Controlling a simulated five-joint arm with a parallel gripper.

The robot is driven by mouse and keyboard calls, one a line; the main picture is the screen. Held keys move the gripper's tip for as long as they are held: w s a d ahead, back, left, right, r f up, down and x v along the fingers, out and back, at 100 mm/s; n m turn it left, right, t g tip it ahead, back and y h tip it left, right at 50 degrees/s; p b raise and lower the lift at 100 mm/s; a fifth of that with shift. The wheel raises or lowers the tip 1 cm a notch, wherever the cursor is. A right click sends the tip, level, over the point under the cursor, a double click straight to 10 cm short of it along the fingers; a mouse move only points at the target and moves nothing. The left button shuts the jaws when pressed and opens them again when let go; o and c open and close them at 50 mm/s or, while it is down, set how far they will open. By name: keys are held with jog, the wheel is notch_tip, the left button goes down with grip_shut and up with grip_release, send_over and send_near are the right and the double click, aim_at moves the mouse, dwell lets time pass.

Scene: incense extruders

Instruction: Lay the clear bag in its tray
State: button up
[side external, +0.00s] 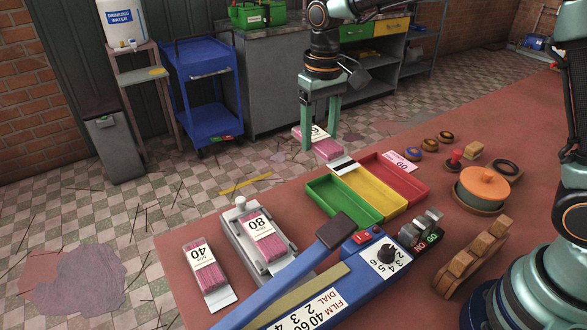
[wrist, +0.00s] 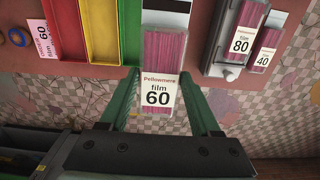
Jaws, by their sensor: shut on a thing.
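My gripper (side external: 320,122) is shut on a clear bag (side external: 328,149) of pink sticks. In the wrist view the bag (wrist: 165,45) lies between the green fingers (wrist: 163,92), its label reading "Pellowmere film 60". A white flap with a black band shows at its far end. The bag is held near the table's far edge, behind the trays; its exact height is unclear. A green tray (side external: 318,186), a yellow tray (side external: 372,198) and a red tray (side external: 412,186) lie side by side, open and empty. A pink "60" card (side external: 401,161) lies by the red tray.
A bag labelled 80 (side external: 263,236) rests on a grey holder, and a bag labelled 40 (side external: 206,270) lies left of it. A blue sealer with a dial (side external: 384,257) stands in front of the trays. An orange-lidded pot (side external: 484,182) and wooden blocks stand at the right.

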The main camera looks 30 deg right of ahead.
jog(key=shift+s+d+f, duration=0.35)
jog(key=shift+d+f, duration=2.05)
jog(key=shift+d, duration=1.3)
jog(key=shift+s+d+f, duration=0.3)
jog(key=shift+d+f, duration=2.1)
jog(key=shift+d, duration=1.25)
jog(key=shift+s+d+f, duration=0.35)
jog(key=shift+d+f, duration=2.05)
jog(key=shift+d, duration=1.3)
jog(key=o, duration=1.5)
jog(key=shift+c, duration=0.2)
notch_tip(320, 180, up, 8)
